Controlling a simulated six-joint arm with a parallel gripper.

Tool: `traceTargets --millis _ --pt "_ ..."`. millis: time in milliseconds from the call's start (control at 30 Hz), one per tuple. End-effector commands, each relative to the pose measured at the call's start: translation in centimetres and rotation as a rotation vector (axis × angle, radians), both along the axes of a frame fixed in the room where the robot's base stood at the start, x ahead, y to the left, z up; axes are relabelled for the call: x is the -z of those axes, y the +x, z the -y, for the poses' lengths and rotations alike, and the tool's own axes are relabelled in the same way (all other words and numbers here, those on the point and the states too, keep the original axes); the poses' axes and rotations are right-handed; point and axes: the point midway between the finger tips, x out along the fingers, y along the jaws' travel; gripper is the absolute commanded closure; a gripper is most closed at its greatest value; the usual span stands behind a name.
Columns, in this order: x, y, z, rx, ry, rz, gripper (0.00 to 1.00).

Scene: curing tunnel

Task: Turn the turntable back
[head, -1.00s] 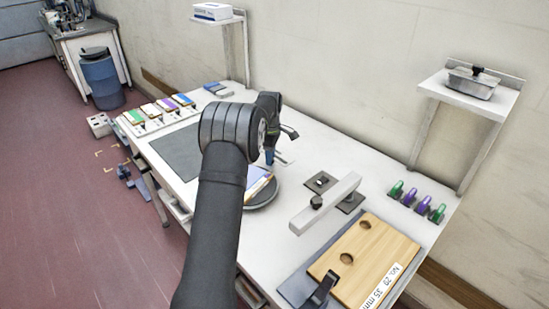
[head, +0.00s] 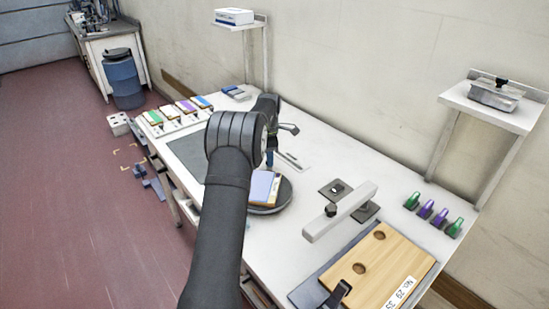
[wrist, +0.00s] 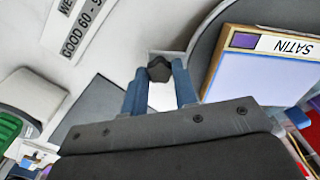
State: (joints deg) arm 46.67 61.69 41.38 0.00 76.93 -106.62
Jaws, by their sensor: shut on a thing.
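The turntable (head: 285,196) is a dark round disc on the white bench, partly hidden behind my arm. A pale blue panel (head: 262,186) with a wooden edge lies on it. In the wrist view the panel (wrist: 262,75) carries a label reading "SATIN", and the dark curved rim of the turntable (wrist: 204,45) shows beside it. My gripper (wrist: 160,82) has its two blue fingers shut on a small dark knob (wrist: 159,67) at the turntable's edge. In the head view my gripper (head: 270,160) is at the far side of the disc, mostly hidden by my arm.
A grey mat (head: 190,150) lies left of the turntable, with a row of colour sample panels (head: 170,112) behind it. A pale bar fixture (head: 340,211) and a wooden board with holes (head: 378,265) are at the right.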

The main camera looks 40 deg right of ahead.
Motion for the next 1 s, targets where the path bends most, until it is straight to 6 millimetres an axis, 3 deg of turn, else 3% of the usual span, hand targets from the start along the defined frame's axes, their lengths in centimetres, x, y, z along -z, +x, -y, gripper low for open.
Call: traceTargets --millis 1000 --pt "-0.1 3.7 -5.5 -0.51 -0.002 0.002 1.0"
